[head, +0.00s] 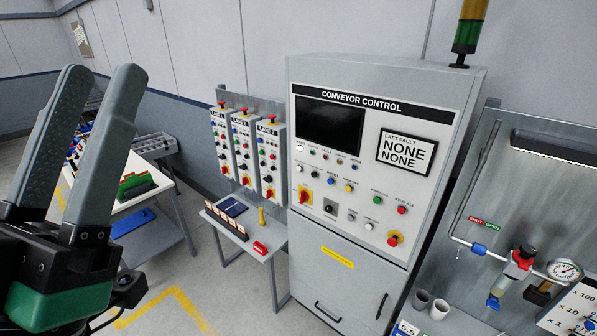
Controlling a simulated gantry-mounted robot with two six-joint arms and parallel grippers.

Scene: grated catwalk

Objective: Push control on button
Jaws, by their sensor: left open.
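The grey conveyor control cabinet (361,260) stands right of centre in the head view. Its front carries a dark screen (329,126), a green button (377,200), a red button (402,210), a white button (369,226), a blue button (331,181) and a yellow button (348,188). The small labels are too blurred to tell which one is control on. My left gripper (103,78) is at the far left, close to the camera. Its two fingers point up, apart and empty, well away from the cabinet. My right gripper is out of view.
A red emergency knob (393,239) and a red-yellow rotary switch (305,196) are on the same panel. Several lane boxes (244,150) stand left of it, above a small table (276,241). A pipe board with a gauge (565,270) is at right. Floor lies clear at lower middle.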

